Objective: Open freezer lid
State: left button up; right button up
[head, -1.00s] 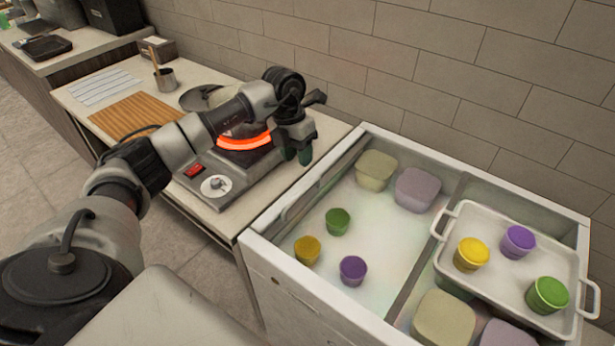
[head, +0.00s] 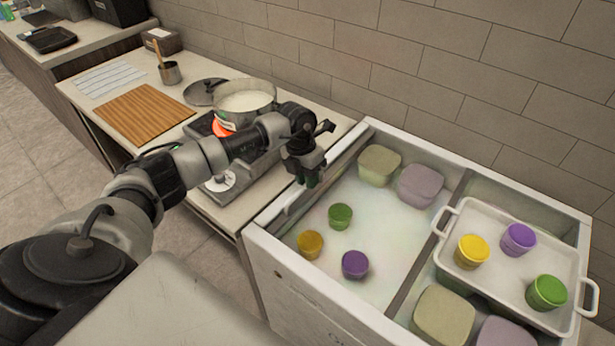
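The freezer (head: 262,250) is a white chest at the right, split by a divider. A hazy, see-through lid (head: 385,225) appears to cover its left half, with a pale bar-like handle (head: 292,203) along the left side. Under the haze are a green, an orange and a purple cup and two larger tubs. My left gripper (head: 307,183) points down at the freezer's left edge, by the far end of the handle. Its two dark fingertips look slightly apart with nothing seen between them. Whether they touch the handle is unclear. My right gripper is out of view.
A white tray (head: 497,285) with yellow, purple and green cups rests over the freezer's right half. Left of the freezer, a pot (head: 247,98) stands on a glowing burner (head: 222,128), partly behind my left arm. A wooden board (head: 145,113) lies on the counter.

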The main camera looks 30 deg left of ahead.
pick_arm(q)
grip_shut()
jog(key=shift+d, duration=0.3)
jog(key=d, duration=0.9)
jog(key=shift+s+d+r+p, duration=0.1)
jog(key=shift+s+d+p, duration=0.25)
jog(key=shift+s+d, duration=0.05)
jog(key=b, duration=0.2)
send_over(398, 247)
jog(key=shift+o, duration=2.2)
grip_release()
notch_tip(398, 247, up, 10)
jog(key=a+b, duration=0.1)
jog(key=a, duration=0.1)
jog(key=shift+r, duration=0.25)
